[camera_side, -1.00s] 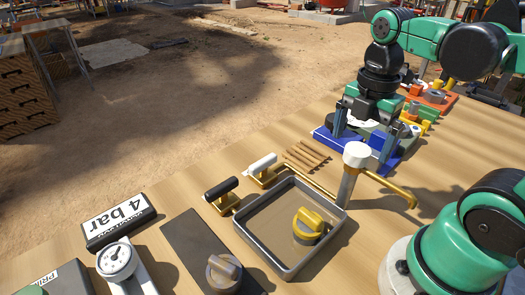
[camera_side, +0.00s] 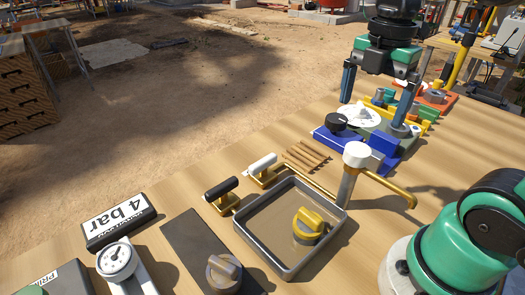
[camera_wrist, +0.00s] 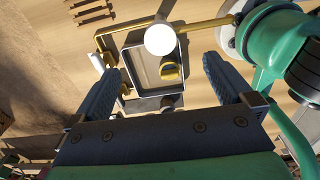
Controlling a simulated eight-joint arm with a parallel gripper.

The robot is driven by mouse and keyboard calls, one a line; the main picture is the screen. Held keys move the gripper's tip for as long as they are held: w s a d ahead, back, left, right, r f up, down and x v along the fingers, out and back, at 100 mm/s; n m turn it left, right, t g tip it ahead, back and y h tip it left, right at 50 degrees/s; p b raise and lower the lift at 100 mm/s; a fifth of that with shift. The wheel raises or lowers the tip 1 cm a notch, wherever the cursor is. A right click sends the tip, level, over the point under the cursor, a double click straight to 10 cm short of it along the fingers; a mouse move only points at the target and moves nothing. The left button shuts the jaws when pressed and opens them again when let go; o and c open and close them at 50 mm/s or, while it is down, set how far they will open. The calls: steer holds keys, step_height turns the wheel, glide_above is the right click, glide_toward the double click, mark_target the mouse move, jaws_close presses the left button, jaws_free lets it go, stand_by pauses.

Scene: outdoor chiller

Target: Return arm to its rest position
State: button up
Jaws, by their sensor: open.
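My gripper (camera_side: 378,100) is open and empty in the side view. It hangs above the blue block fixture (camera_side: 350,142) at the upper right, with its fingers spread apart. In the wrist view my gripper (camera_wrist: 160,88) shows two blue-grey fingers wide apart, with nothing between them touching either one. Below it lie the basin and the tap. The upper part of my arm is cut off by the top edge of the side view.
A grey basin (camera_side: 247,240) holds a yellow-knobbed piece (camera_side: 308,224). A white-capped tap (camera_side: 357,155) stands at its edge. Black (camera_side: 221,188) and white (camera_side: 262,163) lever handles, wooden sticks (camera_side: 306,155), a gauge (camera_side: 117,262) and a "4 bar" sign (camera_side: 118,221) lie on the wooden table.

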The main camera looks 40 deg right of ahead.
steer(key=w+a+f+m+t, duration=0.4)
steer(key=w+f+m+t, duration=0.2)
steer(key=m, duration=1.1)
steer(key=shift+w+a+f+m+t, duration=0.25)
steer(key=shift+w+f+m+t, duration=0.15)
steer(key=shift+f+t, duration=0.25)
